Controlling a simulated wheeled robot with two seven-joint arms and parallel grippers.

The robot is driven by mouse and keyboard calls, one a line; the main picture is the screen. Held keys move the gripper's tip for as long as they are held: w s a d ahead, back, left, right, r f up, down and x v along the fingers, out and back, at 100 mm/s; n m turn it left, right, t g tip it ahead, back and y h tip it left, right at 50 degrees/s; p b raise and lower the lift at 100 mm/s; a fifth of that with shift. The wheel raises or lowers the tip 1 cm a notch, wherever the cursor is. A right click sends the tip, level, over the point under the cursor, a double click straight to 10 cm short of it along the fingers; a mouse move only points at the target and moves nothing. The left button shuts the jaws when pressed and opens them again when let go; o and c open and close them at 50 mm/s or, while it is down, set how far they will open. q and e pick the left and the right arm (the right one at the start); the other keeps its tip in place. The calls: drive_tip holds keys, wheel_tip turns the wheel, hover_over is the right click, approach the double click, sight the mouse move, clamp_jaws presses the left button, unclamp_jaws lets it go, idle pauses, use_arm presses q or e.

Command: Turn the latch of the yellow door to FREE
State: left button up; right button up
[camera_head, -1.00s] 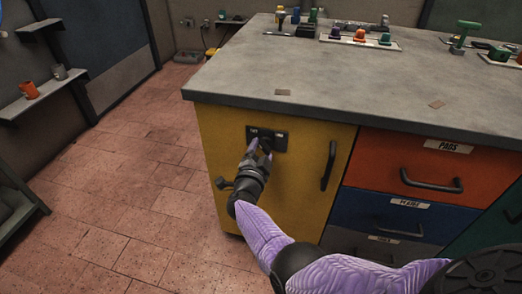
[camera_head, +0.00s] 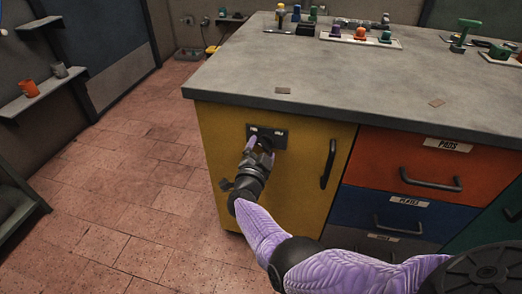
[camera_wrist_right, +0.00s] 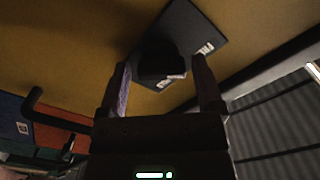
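The yellow door (camera_head: 290,185) is at the left end of the workbench, upright and apparently closed. Its latch has a dark plate (camera_head: 281,140) with two small white labels, too small to read surely. The latch's dark knob (camera_wrist_right: 160,58) stands out from the plate (camera_wrist_right: 205,28) in the right wrist view; its turned position is not clear. My right gripper (camera_head: 258,146) is at the latch. In the right wrist view its two fingers (camera_wrist_right: 162,76) are spread on either side of the knob, with small gaps visible. In the head view the gripper hides most of the knob. My left gripper is out of view.
A dark door handle (camera_head: 328,164) is right of the latch. Orange (camera_head: 400,160) and blue (camera_head: 350,212) drawers with handles are further right. The grey benchtop (camera_head: 330,80) overhangs the door. Open tiled floor (camera_head: 120,190) lies to the left.

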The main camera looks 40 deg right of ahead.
drive_tip(key=shift+o, duration=0.6)
drive_tip(key=shift+s+a+r, duration=0.15)
drive_tip(key=shift+s+a, duration=0.05)
drive_tip(key=shift+a, duration=0.05)
use_arm(q)
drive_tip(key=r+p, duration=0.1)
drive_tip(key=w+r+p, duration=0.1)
drive_tip(key=p, duration=0.1)
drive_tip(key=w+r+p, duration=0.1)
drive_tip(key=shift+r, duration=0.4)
use_arm(e)
drive_tip(key=v, duration=0.9)
drive_tip(key=shift+s, duration=0.15)
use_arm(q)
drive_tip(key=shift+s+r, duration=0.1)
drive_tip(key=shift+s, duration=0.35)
use_arm(e)
drive_tip(key=shift+a, duration=0.1)
